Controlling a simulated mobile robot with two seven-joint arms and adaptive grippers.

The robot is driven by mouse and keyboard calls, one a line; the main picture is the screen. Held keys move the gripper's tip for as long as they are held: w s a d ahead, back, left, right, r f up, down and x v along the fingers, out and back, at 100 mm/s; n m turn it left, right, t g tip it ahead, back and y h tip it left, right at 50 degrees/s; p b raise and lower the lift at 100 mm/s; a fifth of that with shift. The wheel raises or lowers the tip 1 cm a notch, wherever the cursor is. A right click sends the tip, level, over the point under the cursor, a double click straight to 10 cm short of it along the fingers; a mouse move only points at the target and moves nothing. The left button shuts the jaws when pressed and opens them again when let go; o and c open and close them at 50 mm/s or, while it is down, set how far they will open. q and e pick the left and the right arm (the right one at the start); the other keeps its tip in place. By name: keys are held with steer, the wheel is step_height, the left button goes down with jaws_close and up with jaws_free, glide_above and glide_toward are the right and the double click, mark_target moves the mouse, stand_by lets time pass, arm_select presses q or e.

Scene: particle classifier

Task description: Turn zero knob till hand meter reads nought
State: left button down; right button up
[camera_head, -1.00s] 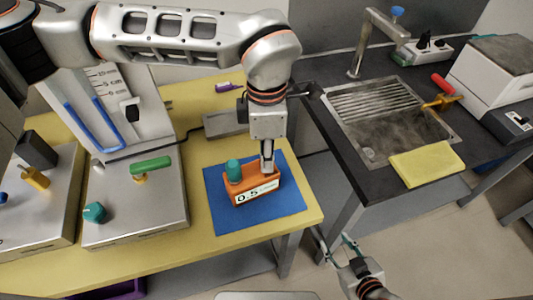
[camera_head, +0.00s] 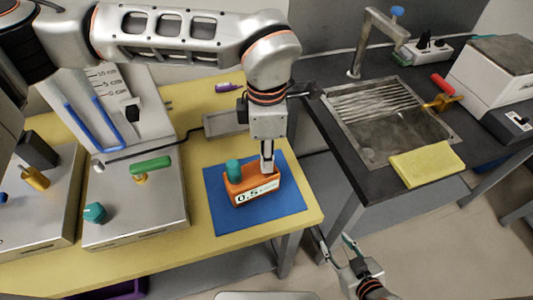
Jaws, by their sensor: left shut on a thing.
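The hand meter (camera_head: 238,196) is a small orange box on a blue mat, and its white front label reads 0.5. A teal upright cylinder (camera_head: 233,172) stands on its left part. My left gripper (camera_head: 267,168) points straight down at the right part of the meter's top. Its jaws are shut on a small part there, which the fingers hide; by its place it looks to be the zero knob. My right gripper (camera_head: 336,246) is low at the bottom, off the table's front right corner, with its fingers apart and empty.
The yellow table (camera_head: 210,250) carries a steel unit (camera_head: 150,205) with a green handle and teal knob on the left. A grey block (camera_head: 222,124) with a black cable lies behind the meter. A sink (camera_head: 385,120) and yellow cloth (camera_head: 427,165) are at right.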

arm_select(q)
steer(key=c, duration=1.8)
jaws_free()
steer(key=shift+c, duration=0.2)
step_height(320, 180, up, 12)
